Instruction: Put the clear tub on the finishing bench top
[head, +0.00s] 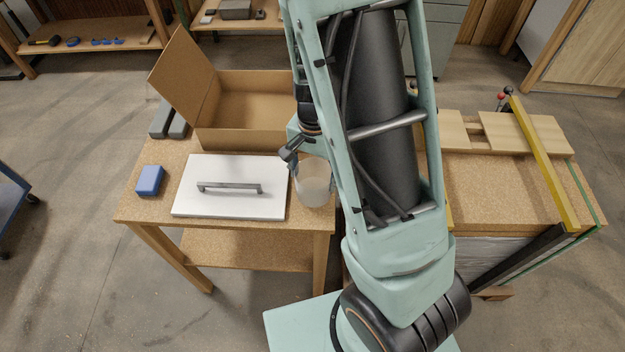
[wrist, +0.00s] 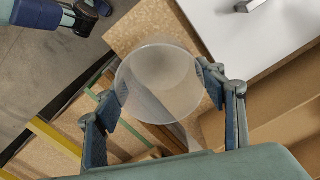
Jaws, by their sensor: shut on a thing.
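The clear tub (head: 314,184) is a translucent round cup near the front right corner of a cork-coloured bench top (head: 150,205). In the wrist view the tub (wrist: 158,82) sits between the two fingers, which touch its sides. My gripper (wrist: 161,88) is shut on it. In the head view my gripper (head: 296,168) is at the tub's upper left, partly hidden by my arm. The tub looks upright. I cannot tell whether its base touches the bench top or is just above it. No label shows which bench is the finishing bench.
A white panel with a grey handle (head: 232,187) lies left of the tub. A blue block (head: 150,181), grey bars (head: 168,120) and an open cardboard box (head: 255,140) share the bench. Another bench (head: 500,180) with a yellow bar (head: 543,165) stands at right.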

